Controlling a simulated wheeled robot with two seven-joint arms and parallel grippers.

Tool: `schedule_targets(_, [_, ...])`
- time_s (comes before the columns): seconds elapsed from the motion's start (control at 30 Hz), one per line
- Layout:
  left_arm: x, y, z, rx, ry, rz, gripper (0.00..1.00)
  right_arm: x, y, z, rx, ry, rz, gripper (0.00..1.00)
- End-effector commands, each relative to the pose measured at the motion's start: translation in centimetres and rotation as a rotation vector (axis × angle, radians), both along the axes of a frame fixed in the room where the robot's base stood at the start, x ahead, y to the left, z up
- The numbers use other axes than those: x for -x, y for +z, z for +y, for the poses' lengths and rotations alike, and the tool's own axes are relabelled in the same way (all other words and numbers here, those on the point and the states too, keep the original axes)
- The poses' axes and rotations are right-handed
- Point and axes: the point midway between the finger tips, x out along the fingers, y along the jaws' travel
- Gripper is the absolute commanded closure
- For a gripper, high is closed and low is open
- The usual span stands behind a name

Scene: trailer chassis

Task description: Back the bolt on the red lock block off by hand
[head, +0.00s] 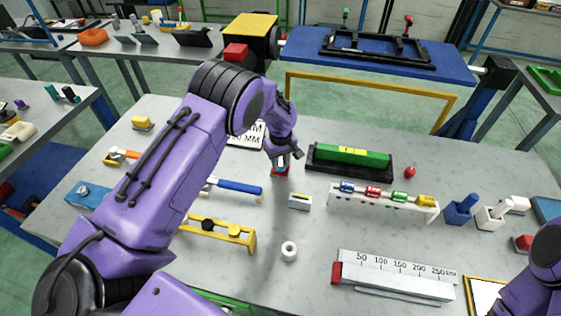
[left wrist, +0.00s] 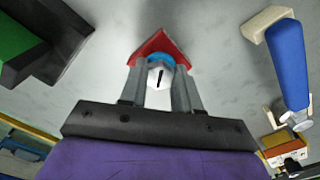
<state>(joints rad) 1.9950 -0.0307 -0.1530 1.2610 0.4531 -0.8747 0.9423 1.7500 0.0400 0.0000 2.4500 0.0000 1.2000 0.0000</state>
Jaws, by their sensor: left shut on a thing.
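The red lock block (head: 286,173) stands on the grey bench near the middle of the head view, mostly hidden under my left gripper (head: 281,160). In the left wrist view the red lock block (left wrist: 163,42) shows behind a blue collar (left wrist: 137,58) and the pale bolt head (left wrist: 160,74), which has a dark line on its face. My left gripper (left wrist: 160,90) is shut on the bolt, one finger on each side of its head. The bolt's shank is hidden. Of my right arm only a purple link shows at the lower right; its gripper is out of view.
A black tray with a green bar (head: 350,155) stands close to the right of the lock block. A white rack (head: 383,202) stands right. Bare bench lies between them.

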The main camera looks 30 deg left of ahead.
Motion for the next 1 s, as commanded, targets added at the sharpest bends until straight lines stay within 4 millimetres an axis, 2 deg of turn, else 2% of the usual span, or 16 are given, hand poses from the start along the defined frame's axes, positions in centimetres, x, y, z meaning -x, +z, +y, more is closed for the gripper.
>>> schedule_targets(0.03, [0.43, -0.51, -0.11, 0.002, 0.028, 0.013, 0.99, 0.00, -0.07, 0.01, 0.000, 0.000, 0.000, 0.57])
schedule_targets(0.4, [0.41, -0.52, -0.11, 0.001, 0.187, 0.013, 0.99, 0.00, -0.08, 0.00, 0.000, 0.000, 0.000, 0.57])
schedule_targets(0.97, [0.41, -0.53, -0.10, 0.001, 0.214, 0.013, 0.99, 0.00, -0.08, 0.00, 0.000, 0.000, 0.000, 0.57])
schedule_targets(1.0, [0.41, -0.52, -0.10, 0.001, 0.214, 0.013, 0.59, 0.00, -0.08, 0.00, 0.000, 0.000, 0.000, 0.57])
